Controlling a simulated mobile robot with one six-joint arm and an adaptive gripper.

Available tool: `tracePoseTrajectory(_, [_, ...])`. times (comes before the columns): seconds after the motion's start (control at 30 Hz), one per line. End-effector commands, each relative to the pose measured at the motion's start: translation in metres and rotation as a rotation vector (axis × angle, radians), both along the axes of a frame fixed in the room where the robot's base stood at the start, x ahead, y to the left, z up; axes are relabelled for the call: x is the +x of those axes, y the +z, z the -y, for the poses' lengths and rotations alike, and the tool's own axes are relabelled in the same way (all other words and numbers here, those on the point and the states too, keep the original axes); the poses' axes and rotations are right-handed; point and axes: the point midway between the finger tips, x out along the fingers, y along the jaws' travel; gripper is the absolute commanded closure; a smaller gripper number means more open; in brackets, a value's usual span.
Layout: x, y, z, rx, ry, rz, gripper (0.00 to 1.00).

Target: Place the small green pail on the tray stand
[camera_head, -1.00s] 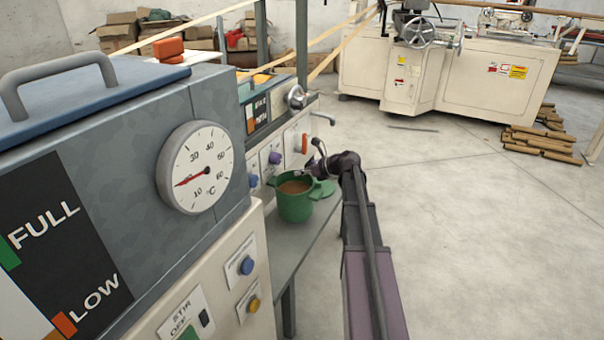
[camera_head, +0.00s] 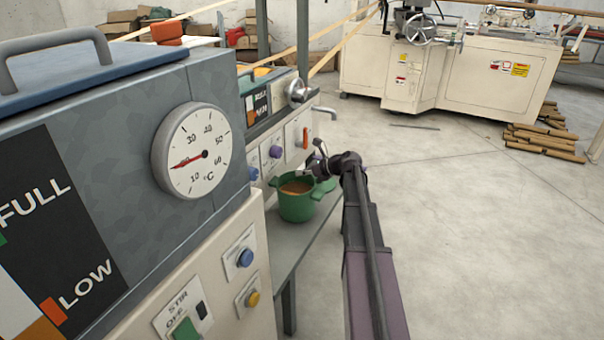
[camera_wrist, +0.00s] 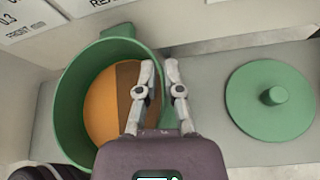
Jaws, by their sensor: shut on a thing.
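The small green pail (camera_head: 297,207) holds orange-brown contents and looks upright over a narrow grey bench (camera_head: 285,262) beside the machine. I cannot tell whether its base touches the bench. In the wrist view the pail (camera_wrist: 70,120) fills the left side, with its handle lug at the top. My gripper (camera_wrist: 158,64) is shut on the pail's right wall at the rim. In the head view my gripper (camera_head: 318,172) is small and reaches the pail from the right. I cannot identify a separate tray stand.
A round green lid with a knob (camera_wrist: 268,102) lies on the bench right of the pail. The machine's panel with knobs (camera_head: 276,152) and a tap (camera_head: 323,111) stand close behind the pail. A near machine with a dial (camera_head: 197,152) borders the left. Open floor lies right.

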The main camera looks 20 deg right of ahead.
Motion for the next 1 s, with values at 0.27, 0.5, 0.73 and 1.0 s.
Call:
tracePoseTrajectory(0.27, [0.002, -0.018, -0.002, 0.005, 0.0, 0.0, 1.0])
tracePoseTrajectory(0.5, [0.004, -0.019, -0.003, 0.005, 0.0, 0.0, 1.0])
tracePoseTrajectory(0.73, [0.003, -0.02, -0.003, 0.0, 0.001, 0.0, 0.71])
tracePoseTrajectory(1.0, [0.003, -0.02, -0.003, 0.0, 0.001, 0.0, 0.57])
